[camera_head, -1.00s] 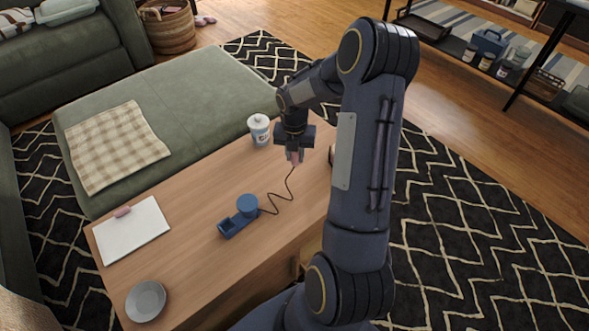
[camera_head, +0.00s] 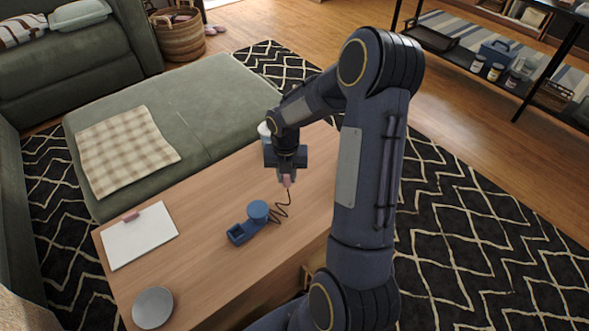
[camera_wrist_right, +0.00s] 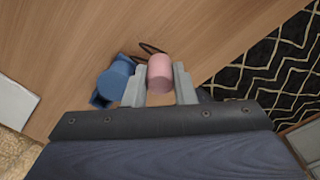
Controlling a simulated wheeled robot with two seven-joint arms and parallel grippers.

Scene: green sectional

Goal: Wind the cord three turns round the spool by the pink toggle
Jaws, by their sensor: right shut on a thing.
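The blue spool (camera_head: 257,209) stands on a blue base (camera_head: 240,233) on the wooden table; it also shows in the right wrist view (camera_wrist_right: 113,82), left of my fingers. A dark cord (camera_head: 283,211) runs in loose zigzag bends from the spool to the pink toggle (camera_head: 287,181). My right gripper (camera_head: 287,178) is shut on the toggle and holds it above the table, behind and to the right of the spool. In the right wrist view the toggle (camera_wrist_right: 160,73) sits between the two grey fingers. No wound turns are visible on the spool. My left gripper is not in view.
A white jar (camera_head: 265,131) stands at the back, partly hidden by my right arm. The table between clipboard and spool is clear.

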